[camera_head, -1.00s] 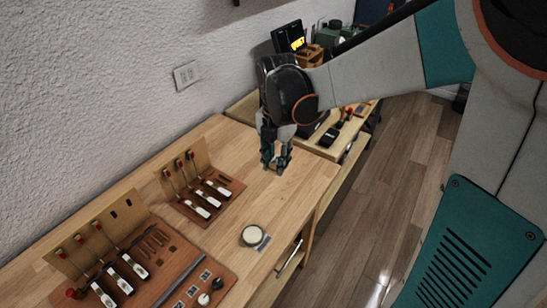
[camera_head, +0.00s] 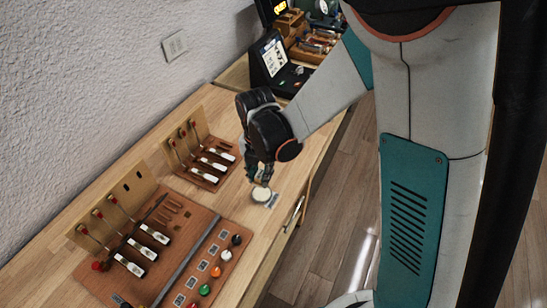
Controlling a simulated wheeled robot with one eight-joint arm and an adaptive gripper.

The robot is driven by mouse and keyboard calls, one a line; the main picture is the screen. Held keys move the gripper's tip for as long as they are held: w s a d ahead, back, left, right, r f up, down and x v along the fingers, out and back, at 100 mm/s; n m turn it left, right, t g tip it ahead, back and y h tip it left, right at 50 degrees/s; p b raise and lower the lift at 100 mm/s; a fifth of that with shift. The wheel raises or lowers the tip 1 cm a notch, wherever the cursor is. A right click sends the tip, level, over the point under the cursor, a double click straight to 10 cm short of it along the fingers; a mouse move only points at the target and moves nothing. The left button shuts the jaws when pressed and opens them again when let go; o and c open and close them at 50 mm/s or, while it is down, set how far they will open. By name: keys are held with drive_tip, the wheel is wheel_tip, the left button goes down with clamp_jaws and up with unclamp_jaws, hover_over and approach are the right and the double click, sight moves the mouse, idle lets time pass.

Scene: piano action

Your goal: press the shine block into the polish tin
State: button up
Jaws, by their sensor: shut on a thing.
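The polish tin (camera_head: 261,195) is a small round tin with a pale cream top. It sits on the wooden bench, beside a small grey printed card (camera_head: 273,201). My gripper (camera_head: 259,180) points down at the tin's far edge, with its fingertips very close above it; I cannot tell whether they touch. It is shut on the shine block, which is small and mostly hidden by the fingers in this view.
A small brown rack (camera_head: 211,160) with several white-ended levers stands left of my gripper. A larger board (camera_head: 172,252) with levers, a long grey bar (camera_head: 189,262) and coloured knobs (camera_head: 217,271) lies at the front left. Devices (camera_head: 283,62) stand behind.

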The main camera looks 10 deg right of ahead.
sight(262, 193)
drive_tip(key=shift+f+b, duration=1.95)
drive_tip(key=shift+f, duration=1.1)
drive_tip(key=shift+f+b, duration=0.5)
drive_tip(key=shift+b, duration=0.15)
idle(0.3)
drive_tip(key=shift+r+p, duration=2.3)
drive_tip(key=shift+r, duration=1.25)
